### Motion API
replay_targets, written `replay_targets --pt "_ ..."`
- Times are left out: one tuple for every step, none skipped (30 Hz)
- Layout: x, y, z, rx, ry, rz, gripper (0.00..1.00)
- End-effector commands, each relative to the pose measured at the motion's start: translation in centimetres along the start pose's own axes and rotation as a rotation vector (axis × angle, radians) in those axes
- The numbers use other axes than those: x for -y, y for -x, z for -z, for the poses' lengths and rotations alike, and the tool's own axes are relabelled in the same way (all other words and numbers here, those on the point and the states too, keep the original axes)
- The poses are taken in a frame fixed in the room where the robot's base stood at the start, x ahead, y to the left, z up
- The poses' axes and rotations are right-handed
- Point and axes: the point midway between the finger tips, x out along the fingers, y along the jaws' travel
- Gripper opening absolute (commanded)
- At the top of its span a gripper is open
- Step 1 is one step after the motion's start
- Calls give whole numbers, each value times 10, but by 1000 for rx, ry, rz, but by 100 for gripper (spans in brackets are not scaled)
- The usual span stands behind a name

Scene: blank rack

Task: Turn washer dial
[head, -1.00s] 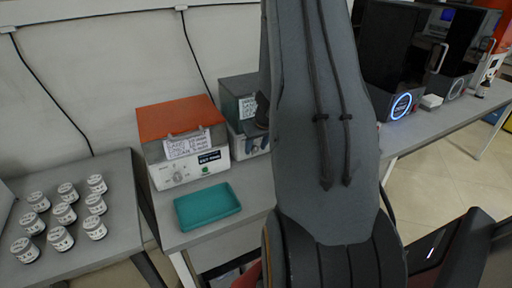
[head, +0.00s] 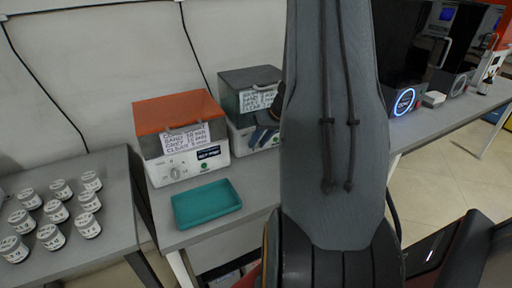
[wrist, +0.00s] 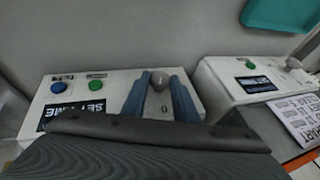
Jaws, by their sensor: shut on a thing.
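The grey-lidded washer (head: 249,90) stands on the bench at the back, partly hidden by my arm. In the wrist view its white front panel (wrist: 119,92) shows with a round grey dial (wrist: 160,80). My gripper (wrist: 160,88) has its two blue-grey fingers on either side of this dial, shut on it. In the head view my gripper (head: 264,132) is at the washer's front, and the dial itself is hidden there. Blue (wrist: 58,87) and green (wrist: 96,85) buttons and a dark "SET TIME" display (wrist: 72,113) sit beside the dial.
An orange-lidded washer (head: 178,112) stands close on the left. A teal tray (head: 207,203) lies in front of it. Several labelled jars (head: 57,212) stand on the left table. Black machines (head: 405,100) stand on the bench to the right.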

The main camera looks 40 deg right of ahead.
Motion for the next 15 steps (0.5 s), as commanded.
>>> replay_targets --pt "-5 -5 -1 -3 -21 40 4" --pt "-6 -5 -1 -3 -31 66 4" --pt "-7 -5 0 -3 -45 101 4" --pt "-8 -5 -1 -2 -57 127 4" --pt "-8 -5 -1 -2 -68 154 4" --pt "-9 -5 -1 -3 -82 190 4" --pt "-9 -6 -1 -2 -93 217 4" --pt "-10 -6 -1 -2 -104 243 4" --pt "-11 -6 -1 -2 -119 277 4" --pt "-11 -6 -2 -2 -130 304 4" --pt "-12 -6 -1 -2 -141 330 4" --pt "-12 -6 -2 -2 -155 366 4" --pt "-13 -7 -2 -1 -166 393 4" --pt "-13 -7 -2 -1 -177 420 4" --pt "-14 -7 -2 -2 -193 455 4"
